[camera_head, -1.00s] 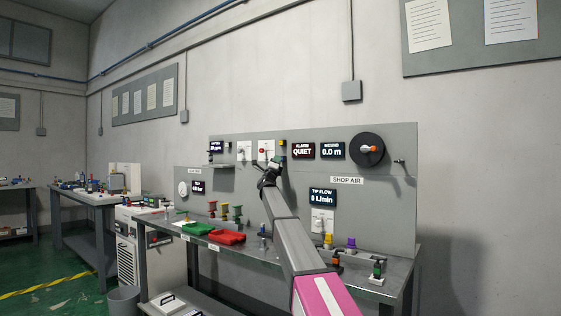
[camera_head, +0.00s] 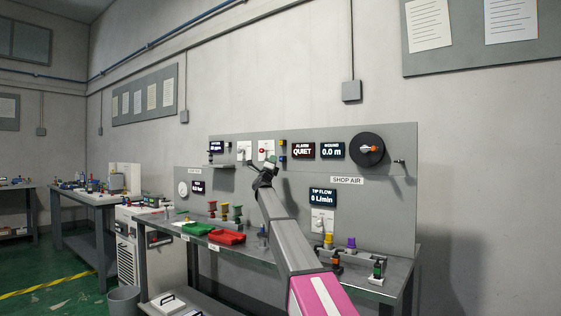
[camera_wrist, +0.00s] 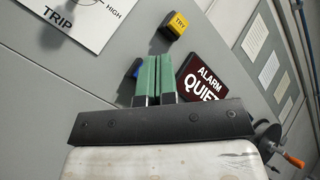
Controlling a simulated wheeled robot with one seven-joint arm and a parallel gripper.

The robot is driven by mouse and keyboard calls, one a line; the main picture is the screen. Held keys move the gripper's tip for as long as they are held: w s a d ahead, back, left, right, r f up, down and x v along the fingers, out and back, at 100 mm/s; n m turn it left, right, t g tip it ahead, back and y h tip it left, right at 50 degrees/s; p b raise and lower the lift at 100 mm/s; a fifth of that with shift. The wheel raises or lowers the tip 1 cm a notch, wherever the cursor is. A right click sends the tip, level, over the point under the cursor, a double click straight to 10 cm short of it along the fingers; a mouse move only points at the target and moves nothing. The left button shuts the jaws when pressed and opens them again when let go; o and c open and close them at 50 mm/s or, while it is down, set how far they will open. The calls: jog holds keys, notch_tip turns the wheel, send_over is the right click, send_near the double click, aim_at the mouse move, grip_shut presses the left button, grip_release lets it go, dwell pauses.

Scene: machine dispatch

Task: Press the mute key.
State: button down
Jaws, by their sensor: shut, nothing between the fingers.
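In the wrist view, a yellow key (camera_wrist: 176,24) reads TRY. A blue key (camera_wrist: 133,69) lies below it, partly hidden by my fingers; no label on it is readable, so I cannot confirm which key is mute. The yellow key (camera_head: 282,144) and blue key (camera_head: 282,157) also show small in the head view, left of the alarm display. The alarm display (camera_head: 303,151) reads ALARM QUIET, as it does in the wrist view (camera_wrist: 202,84). My gripper (camera_wrist: 162,58) is shut and empty, its green fingers pointing at the panel. In the head view my gripper (camera_head: 270,161) is just left of the keys.
A white TRIP plate (camera_wrist: 82,20) is left of the keys. A reel with an orange-knobbed handle (camera_head: 367,149) sits to the right. Below, the bench carries red (camera_head: 227,237) and green (camera_head: 197,228) trays and several fittings.

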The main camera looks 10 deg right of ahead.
jog(key=shift+s+a, duration=1.1)
jog(key=shift+s, duration=0.1)
